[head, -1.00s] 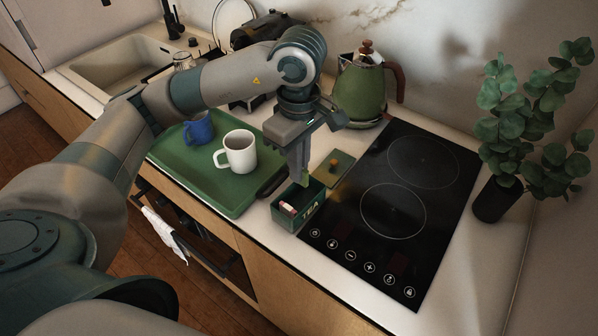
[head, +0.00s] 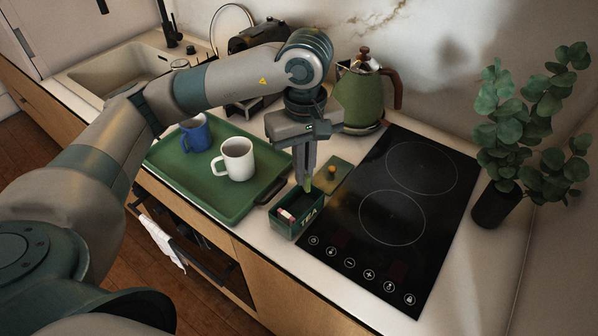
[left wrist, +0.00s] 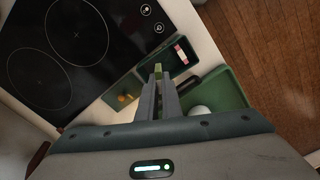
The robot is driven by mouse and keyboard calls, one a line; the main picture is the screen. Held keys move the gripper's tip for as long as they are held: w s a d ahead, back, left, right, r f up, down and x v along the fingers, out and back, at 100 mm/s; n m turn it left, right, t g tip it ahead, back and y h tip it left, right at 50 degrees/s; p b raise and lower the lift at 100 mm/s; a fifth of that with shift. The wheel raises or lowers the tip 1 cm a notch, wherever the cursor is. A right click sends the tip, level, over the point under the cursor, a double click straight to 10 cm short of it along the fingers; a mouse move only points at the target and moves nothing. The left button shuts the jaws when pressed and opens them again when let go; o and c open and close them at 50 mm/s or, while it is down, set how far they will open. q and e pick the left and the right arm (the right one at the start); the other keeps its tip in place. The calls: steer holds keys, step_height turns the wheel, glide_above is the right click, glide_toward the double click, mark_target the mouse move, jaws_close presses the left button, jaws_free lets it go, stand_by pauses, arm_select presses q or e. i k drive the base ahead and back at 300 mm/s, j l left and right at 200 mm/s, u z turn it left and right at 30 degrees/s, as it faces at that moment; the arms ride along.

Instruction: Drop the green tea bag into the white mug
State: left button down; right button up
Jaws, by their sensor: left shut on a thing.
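My left gripper (head: 305,182) is shut on the green tea bag (head: 307,187), a small green piece between its fingertips just above the dark green TEA box (head: 285,226). The tea bag also shows in the left wrist view (left wrist: 158,69) at the fingertips (left wrist: 158,76). The white mug (head: 237,159) stands upright on the green tray, left of the gripper. In the left wrist view a white part of the mug (left wrist: 200,110) shows behind my gripper. The box is open and holds a pink-and-white item (head: 286,215). My right gripper is not in view.
The green tray (head: 200,180) also bears a blue mug (head: 195,135). A green lid with a wooden knob (head: 332,175) lies beside the TEA box. The black cooktop (head: 400,215) is at the right, with a green kettle (head: 360,95) behind and a plant (head: 530,130) farther right.

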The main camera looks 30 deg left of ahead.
mark_target(244, 170)
steer(key=u, duration=1.3)
